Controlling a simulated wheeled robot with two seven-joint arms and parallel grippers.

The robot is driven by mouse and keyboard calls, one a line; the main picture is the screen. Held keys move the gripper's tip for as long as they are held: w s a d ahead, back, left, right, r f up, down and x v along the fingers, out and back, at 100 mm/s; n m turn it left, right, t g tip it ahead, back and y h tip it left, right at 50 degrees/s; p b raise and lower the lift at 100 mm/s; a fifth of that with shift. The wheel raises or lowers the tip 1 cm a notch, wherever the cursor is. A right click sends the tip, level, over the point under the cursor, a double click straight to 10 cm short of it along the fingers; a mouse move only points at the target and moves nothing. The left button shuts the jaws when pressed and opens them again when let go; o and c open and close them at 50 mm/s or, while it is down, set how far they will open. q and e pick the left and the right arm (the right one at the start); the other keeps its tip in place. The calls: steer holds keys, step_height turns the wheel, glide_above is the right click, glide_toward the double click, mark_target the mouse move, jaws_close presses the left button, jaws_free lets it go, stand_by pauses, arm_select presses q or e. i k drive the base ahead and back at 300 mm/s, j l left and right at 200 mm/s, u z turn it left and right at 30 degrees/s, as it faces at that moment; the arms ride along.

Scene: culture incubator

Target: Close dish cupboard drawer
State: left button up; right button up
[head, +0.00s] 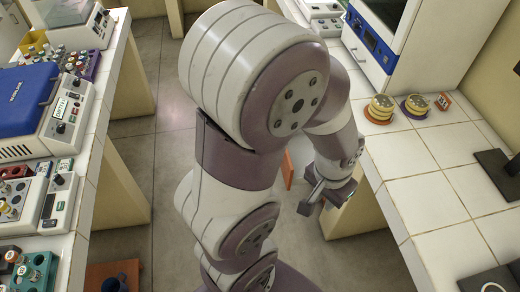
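My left arm fills the middle of the head view, and its gripper (322,197) hangs low beside the front edge of the right bench. I cannot tell how far apart its fingers are. A small orange-brown panel (287,169) shows low behind the arm, left of the gripper and apart from it in the picture. Most of it is hidden, so I cannot tell whether it is the drawer front. No drawer of a dish cupboard can be clearly made out. My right gripper is not in view.
The tiled right bench (440,180) carries stacked yellow dishes (380,108), a white cabinet with a blue front strip (372,43) and a dark stand (500,172). The left bench (97,150) is crowded with instruments, including a blue-lidded device (25,95). Floor (150,120) shows between the benches.

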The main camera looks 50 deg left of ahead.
mark_target(300, 152)
steer(key=u, duration=1.45)
steer(key=i+j, duration=0.15)
steer(key=i, duration=0.35)
steer(key=i+j, duration=0.1)
steer(key=i, duration=0.4)
steer(key=i+j, duration=0.15)
steer(key=i, duration=0.3)
steer(key=i+j+z, duration=0.1)
steer(key=i, duration=0.4)
